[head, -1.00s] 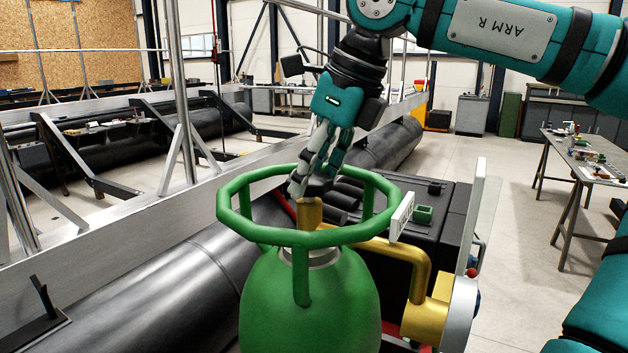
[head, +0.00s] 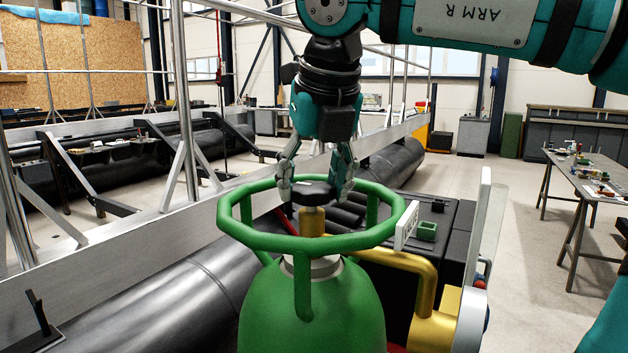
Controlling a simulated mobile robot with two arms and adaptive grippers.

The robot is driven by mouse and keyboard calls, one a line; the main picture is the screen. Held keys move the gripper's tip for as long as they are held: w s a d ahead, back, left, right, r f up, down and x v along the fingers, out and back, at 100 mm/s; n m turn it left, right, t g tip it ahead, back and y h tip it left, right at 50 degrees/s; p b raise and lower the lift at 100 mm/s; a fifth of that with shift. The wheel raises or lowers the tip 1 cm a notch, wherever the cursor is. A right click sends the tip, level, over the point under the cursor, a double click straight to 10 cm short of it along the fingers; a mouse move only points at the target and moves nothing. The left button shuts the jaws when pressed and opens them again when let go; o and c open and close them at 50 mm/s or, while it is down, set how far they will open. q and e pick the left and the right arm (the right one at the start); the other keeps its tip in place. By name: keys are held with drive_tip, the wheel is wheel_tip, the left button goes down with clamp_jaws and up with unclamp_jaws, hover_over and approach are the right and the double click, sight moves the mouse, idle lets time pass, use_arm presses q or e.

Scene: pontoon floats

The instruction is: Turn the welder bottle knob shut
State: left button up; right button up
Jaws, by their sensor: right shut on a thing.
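The green welder bottle (head: 312,310) stands upright at the front centre, with a green ring guard (head: 240,228) around its top. The black bottle knob (head: 313,193) sits on the brass valve (head: 312,220) inside the ring. My right gripper (head: 314,190) points down from above, with one finger on each side of the knob, shut on it. The fingers partly hide the knob's left and right edges. My left gripper is not in view.
A brass pipe (head: 420,278) runs right from the valve to a gauge-like round part, beside a dark welder box (head: 440,215).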

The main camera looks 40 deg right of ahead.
drive_tip(key=shift+m, duration=0.4)
drive_tip(key=o, duration=1.2)
drive_tip(key=v, duration=1.2)
drive_tip(key=shift+a, duration=0.15)
